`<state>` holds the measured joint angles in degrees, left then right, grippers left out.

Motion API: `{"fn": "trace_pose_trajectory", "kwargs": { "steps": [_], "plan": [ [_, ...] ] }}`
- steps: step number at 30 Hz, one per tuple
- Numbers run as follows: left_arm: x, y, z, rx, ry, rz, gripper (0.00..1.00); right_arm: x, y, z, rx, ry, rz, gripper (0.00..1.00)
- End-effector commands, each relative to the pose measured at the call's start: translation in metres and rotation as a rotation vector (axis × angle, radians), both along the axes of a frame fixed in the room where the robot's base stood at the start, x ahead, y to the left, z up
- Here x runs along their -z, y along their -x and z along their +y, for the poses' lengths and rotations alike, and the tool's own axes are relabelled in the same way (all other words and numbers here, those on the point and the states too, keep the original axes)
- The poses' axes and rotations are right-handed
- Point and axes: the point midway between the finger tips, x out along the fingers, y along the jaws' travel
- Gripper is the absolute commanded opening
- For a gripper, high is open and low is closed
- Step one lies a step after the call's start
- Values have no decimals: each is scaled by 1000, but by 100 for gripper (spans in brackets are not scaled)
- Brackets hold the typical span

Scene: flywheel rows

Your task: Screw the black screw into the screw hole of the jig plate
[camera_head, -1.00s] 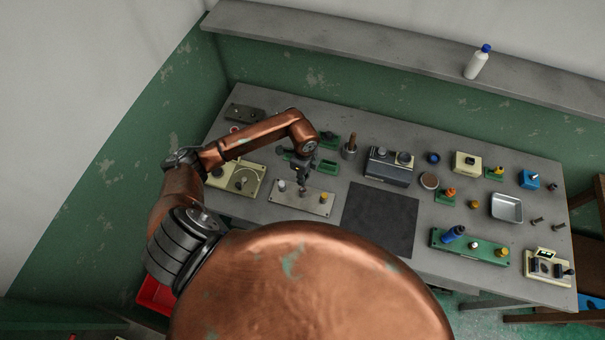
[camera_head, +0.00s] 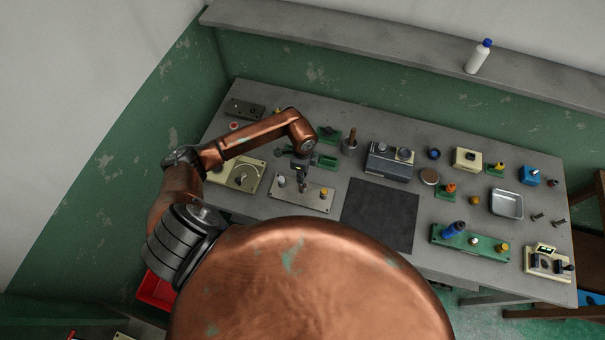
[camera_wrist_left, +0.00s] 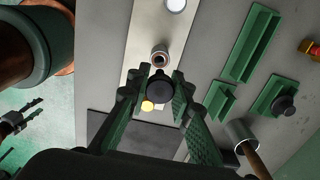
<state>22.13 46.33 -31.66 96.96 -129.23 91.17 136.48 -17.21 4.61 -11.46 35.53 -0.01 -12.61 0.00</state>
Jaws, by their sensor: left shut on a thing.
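The jig plate (camera_head: 312,203) is a pale rectangular plate on the left part of the table, and it also shows in the left wrist view (camera_wrist_left: 146,38). It carries a white knob (camera_head: 281,181) and a yellow knob (camera_head: 325,192). A raised round hole (camera_wrist_left: 160,56) with a coppery rim stands between them. My left gripper (camera_head: 302,187) is over the middle of the plate. Its fingers are shut on the black screw (camera_wrist_left: 159,86), whose round dark head faces the wrist camera.
Green trays (camera_wrist_left: 250,45) and a metal cup with a brown handle (camera_wrist_left: 240,131) stand close to the gripper. A dark mat (camera_head: 380,217) lies right of the plate, clear. A grey box with knobs (camera_head: 389,163) stands behind it.

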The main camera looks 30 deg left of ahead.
Motion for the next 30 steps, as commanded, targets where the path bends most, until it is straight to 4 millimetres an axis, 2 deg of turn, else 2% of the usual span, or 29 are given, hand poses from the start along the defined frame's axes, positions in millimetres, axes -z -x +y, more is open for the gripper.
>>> {"fn": "trace_pose_trajectory", "kwargs": {
  "steps": [6, 12, 30],
  "plan": [
    [24, 0, 0, 0, 0, 1, 0, 17, 0, 0, 0, 0, 1, 42],
    [38, 0, 0, -1, 1, 0, 0, 26, 0, 0, 0, 0, 1, 42],
    [40, 0, 0, 0, 1, 0, 0, 26, 0, 0, 0, 0, 1, 42]
  ]
}}
